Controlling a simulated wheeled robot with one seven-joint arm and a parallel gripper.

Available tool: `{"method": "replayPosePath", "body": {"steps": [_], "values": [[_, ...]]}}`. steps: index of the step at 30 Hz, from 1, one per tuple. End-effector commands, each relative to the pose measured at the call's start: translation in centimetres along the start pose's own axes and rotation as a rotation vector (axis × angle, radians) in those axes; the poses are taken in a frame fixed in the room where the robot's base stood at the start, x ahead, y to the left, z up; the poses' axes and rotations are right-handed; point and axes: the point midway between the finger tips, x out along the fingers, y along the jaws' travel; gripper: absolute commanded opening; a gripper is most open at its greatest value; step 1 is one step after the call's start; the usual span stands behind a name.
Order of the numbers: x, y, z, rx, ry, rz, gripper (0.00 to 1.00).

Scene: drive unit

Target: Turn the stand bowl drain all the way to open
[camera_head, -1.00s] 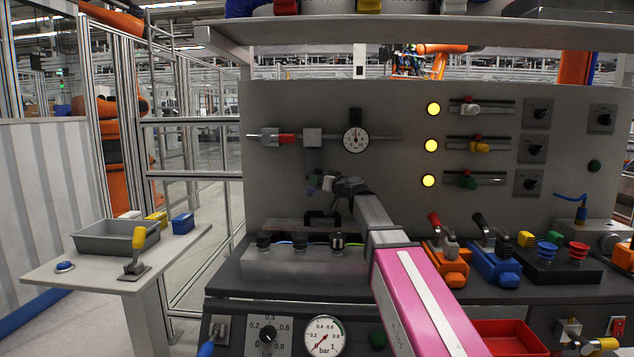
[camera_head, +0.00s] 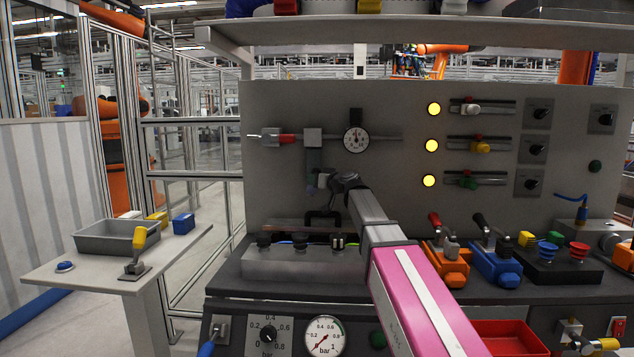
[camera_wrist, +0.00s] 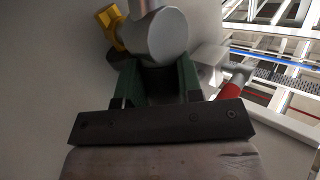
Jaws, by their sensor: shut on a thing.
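The stand bowl (camera_head: 313,160) hangs below a grey block on the upright panel in the head view. In the wrist view, the grey round body (camera_wrist: 165,38) fills the top middle. A dark round piece (camera_wrist: 161,77), which looks like the drain, sits just beneath it. My gripper (camera_wrist: 160,85) has its two dark green fingers on either side of this dark piece, shut on it. In the head view my gripper (camera_head: 316,184) is small, just under the bowl and partly hidden by my wrist. The drain's turn position cannot be read.
A red-handled fitting (camera_head: 287,139) lies left of the block and a round gauge (camera_head: 356,140) to its right. A yellow part (camera_wrist: 110,30) is beside the grey body. A grey manifold (camera_head: 300,262) with dark knobs stands below my gripper.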

Motion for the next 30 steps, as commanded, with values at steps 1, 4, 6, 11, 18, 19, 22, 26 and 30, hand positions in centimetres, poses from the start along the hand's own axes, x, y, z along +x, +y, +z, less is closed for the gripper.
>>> {"method": "replayPosePath", "body": {"steps": [1,4,6,11,18,19,22,26,30], "values": [[0.14,-0.17,-0.13,-0.024,-0.022,0.003,0.00],[0.29,-0.36,-0.18,-0.065,-0.064,0.013,0.00],[0.37,-0.43,-0.16,-0.088,-0.087,0.019,0.00],[0.41,-0.50,-0.11,-0.112,-0.115,0.026,0.00],[0.38,-0.48,-0.09,-0.113,-0.116,0.027,0.00],[0.37,-0.48,-0.09,-0.113,-0.116,0.027,0.00],[0.37,-0.47,-0.10,-0.112,-0.116,0.028,0.59],[0.37,-0.45,-0.12,-0.112,-0.115,0.028,0.59],[0.34,-0.44,-0.15,-0.112,-0.115,0.028,0.59]]}}
